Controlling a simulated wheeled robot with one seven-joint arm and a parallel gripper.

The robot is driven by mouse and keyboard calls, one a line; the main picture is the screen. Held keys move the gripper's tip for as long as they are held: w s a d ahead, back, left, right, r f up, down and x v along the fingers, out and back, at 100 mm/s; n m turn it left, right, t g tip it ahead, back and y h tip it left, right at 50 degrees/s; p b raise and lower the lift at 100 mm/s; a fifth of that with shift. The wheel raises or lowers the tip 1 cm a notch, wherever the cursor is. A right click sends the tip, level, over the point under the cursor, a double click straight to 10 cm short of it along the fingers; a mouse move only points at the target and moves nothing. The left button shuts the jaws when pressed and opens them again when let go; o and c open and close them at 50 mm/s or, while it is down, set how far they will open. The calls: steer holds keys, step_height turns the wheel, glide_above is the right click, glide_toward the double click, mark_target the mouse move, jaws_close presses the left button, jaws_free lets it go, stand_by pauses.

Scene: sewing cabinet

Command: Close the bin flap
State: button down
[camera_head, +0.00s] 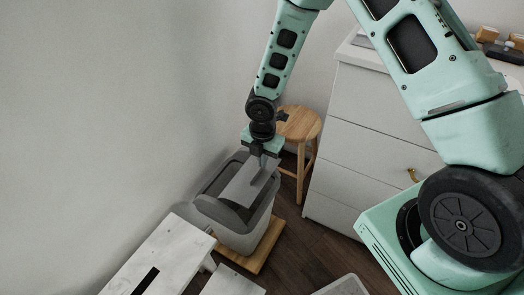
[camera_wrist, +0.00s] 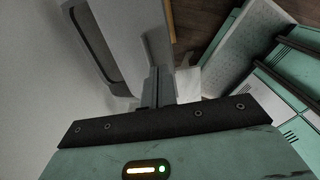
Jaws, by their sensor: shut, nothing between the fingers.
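The grey bin (camera_head: 245,236) stands below my arm with a darker rim around its top. Its light grey flap (camera_head: 243,186) is tilted within the rim, with its far side raised. In the wrist view the flap is a pale panel (camera_wrist: 133,28) at upper middle, beside the dark rim opening (camera_wrist: 92,48). My gripper (camera_head: 262,166) points down over the far right part of the flap; its shut fingers (camera_wrist: 158,84) hold nothing. The fingertips are at or very close to the flap; I cannot tell whether they touch it.
The bin stands on a wooden board (camera_head: 262,252). A wooden stool (camera_head: 303,124) is close behind my gripper, and a white drawer cabinet (camera_head: 360,135) stands to the right. A white bench (camera_head: 165,252) is at front left. The wall lies close along the left.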

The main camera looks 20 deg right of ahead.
mark_target(262, 179)
step_height(262, 179, down, 6)
steer(key=shift+f+b, duration=0.2)
steer(key=shift+b, duration=0.25)
steer(key=shift+f, duration=0.15)
